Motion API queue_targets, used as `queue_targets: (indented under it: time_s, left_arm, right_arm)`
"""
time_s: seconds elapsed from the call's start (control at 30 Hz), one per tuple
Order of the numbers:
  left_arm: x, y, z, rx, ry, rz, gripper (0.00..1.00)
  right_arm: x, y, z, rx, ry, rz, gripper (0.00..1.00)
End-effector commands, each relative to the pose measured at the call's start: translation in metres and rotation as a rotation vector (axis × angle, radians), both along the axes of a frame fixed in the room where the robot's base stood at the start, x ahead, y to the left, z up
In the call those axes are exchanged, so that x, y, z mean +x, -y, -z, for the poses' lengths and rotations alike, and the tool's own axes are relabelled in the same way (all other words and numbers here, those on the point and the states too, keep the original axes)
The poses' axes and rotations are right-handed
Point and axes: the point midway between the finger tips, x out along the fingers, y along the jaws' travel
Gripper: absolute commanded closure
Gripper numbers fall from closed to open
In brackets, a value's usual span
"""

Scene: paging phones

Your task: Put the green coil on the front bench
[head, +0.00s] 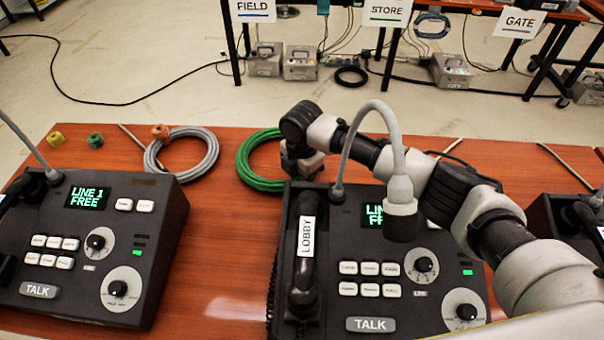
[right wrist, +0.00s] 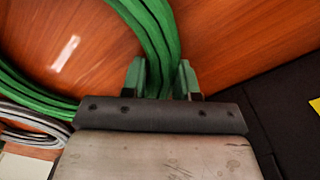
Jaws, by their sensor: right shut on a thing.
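The green coil (head: 245,172) is a loop of cable at the middle of the wooden bench (head: 215,215), just behind the middle phone. My right gripper (head: 300,168) is at the coil's right side, partly hidden by its own wrist. In the right wrist view the gripper (right wrist: 161,78) is shut on a bundle of the green coil (right wrist: 150,30), with the strands between its two fingers. The coil is on or very close to the wood; I cannot tell if it is lifted. My left gripper is not in view.
A grey coil (head: 208,160) lies left of the green one. The middle phone (head: 340,318) with its gooseneck microphone (head: 401,190) stands under my right arm. The left phone (head: 95,300) stands nearby. Tables labelled FIELD, STORE (head: 386,12) and GATE stand across the floor.

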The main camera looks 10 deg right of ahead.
Motion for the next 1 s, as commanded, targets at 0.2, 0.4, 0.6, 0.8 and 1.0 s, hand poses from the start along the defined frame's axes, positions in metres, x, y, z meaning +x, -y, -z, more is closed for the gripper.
queue_targets:
  time_s: [0.2,0.4,0.6,0.8,1.0]
  left_arm:
    - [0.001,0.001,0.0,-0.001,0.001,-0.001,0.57]
    - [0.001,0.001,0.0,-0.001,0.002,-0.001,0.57]
    - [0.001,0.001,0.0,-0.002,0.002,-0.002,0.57]
    - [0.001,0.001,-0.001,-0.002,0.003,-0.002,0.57]
    - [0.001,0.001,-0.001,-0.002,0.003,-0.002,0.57]
  right_arm:
    - [0.001,-0.001,-0.001,0.002,0.003,-0.001,1.0]
    - [0.0,0.0,0.002,0.0,0.001,0.0,0.58]
    - [0.0,0.0,0.002,0.0,0.001,0.0,0.45]
    - [0.001,0.0,-0.001,0.0,0.002,0.0,0.45]
    - [0.001,0.0,-0.028,0.002,0.006,-0.001,0.45]
